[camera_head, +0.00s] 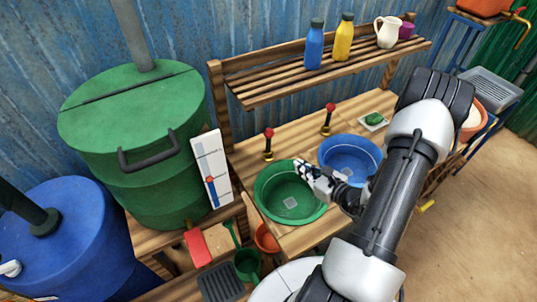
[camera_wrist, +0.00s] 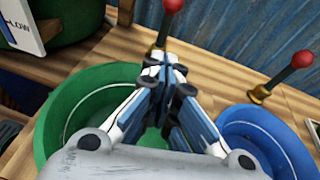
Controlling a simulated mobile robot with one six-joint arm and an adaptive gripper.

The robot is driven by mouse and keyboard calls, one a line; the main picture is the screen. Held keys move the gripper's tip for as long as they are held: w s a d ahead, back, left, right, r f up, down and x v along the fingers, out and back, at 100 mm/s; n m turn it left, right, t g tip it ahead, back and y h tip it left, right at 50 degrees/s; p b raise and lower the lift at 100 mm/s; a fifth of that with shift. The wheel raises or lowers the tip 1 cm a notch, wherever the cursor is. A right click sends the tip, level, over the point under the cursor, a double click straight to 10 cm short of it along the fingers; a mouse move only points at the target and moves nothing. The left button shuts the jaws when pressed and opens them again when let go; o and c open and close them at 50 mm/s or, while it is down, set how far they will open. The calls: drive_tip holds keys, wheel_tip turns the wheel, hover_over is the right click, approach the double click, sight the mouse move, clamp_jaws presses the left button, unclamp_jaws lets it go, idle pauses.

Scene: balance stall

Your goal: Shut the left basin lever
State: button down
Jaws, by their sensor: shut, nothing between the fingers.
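My gripper (camera_head: 302,170) is shut and empty over the green basin, to the right of the left lever. In the wrist view my gripper (camera_wrist: 165,66) partly covers the lever's foot. I cannot tell whether they touch.
A slatted shelf (camera_head: 290,90) with a blue bottle (camera_head: 314,47), a yellow bottle (camera_head: 343,40) and a white jug (camera_head: 388,32) is above the counter. A green drum (camera_head: 150,190) and white gauge board (camera_head: 211,168) stand left. Green soap (camera_head: 374,119) lies behind the blue basin.

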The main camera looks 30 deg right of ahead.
drive_tip(key=b, duration=0.3)
approach(268, 142)
wheel_tip(268, 142, down, 4)
drive_tip(key=w, duration=0.1)
drive_tip(key=shift+w+d+r, duration=0.15)
drive_tip(key=shift+w+r, duration=0.45)
drive_tip(key=shift+w, duration=0.3)
drive_tip(key=shift+w+d+r, duration=0.1)
drive_tip(key=shift+w+r, duration=0.55)
drive_tip(key=shift+w, duration=0.3)
drive_tip(key=shift+w+r+t, duration=0.3)
drive_tip(key=shift+w+r, duration=0.25)
drive_tip(key=shift+w, duration=0.1)
drive_tip(key=shift+d, duration=0.1)
